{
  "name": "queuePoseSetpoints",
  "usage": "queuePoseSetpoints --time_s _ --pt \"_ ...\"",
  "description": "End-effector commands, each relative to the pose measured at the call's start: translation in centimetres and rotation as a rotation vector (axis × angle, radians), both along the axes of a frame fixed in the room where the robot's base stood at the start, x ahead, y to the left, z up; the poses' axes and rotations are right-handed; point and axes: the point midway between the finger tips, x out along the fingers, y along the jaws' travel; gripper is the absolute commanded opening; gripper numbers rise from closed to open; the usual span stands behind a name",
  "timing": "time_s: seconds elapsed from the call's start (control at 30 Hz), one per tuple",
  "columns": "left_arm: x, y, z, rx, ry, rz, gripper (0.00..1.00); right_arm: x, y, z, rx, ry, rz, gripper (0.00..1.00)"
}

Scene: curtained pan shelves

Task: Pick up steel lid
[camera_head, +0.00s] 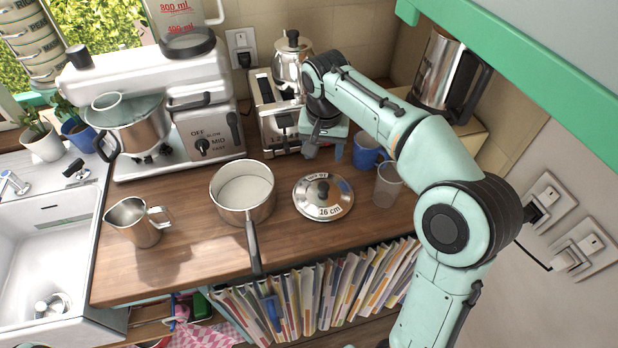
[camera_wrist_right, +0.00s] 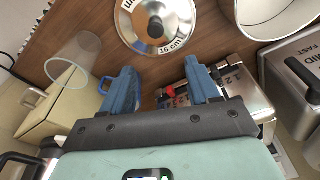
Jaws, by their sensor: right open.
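The steel lid (camera_head: 323,197) lies flat on the wooden counter, right of the saucepan (camera_head: 243,190). It is round and shiny, with a dark knob and a "16 cm" label. It also shows at the top of the right wrist view (camera_wrist_right: 157,25), partly cut off. My right gripper (camera_head: 325,152) is above the counter behind the lid, near the toaster, apart from the lid. In the right wrist view its two blue fingers (camera_wrist_right: 157,72) are spread with nothing between them. I cannot make out my left gripper.
A blue mug (camera_head: 367,150) and a clear glass (camera_head: 387,185) stand right of the lid. The toaster (camera_head: 268,125) and kettle (camera_head: 292,62) are behind. A steel pitcher (camera_head: 138,220) stands left. Books (camera_head: 320,290) fill the shelf below. The counter in front of the lid is clear.

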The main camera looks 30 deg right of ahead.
Motion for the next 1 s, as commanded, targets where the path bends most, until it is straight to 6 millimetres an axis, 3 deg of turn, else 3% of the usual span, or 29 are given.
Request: queuePoseSetpoints --time_s 0.4,0.63,1.0 --pt "-1.4 0.0 -1.4 0.000 0.017 0.000 0.00 0.5 -0.7 -6.9 0.000 0.007 -0.005 0.60" --pt "-1.5 0.0 -1.5 -0.001 0.017 -0.001 0.00 0.6 -0.8 -8.5 0.000 0.004 -0.002 0.60" --pt "-1.7 0.0 -1.8 0.000 0.020 0.000 0.00 0.7 -0.8 -13.1 0.001 0.003 -0.002 0.60"
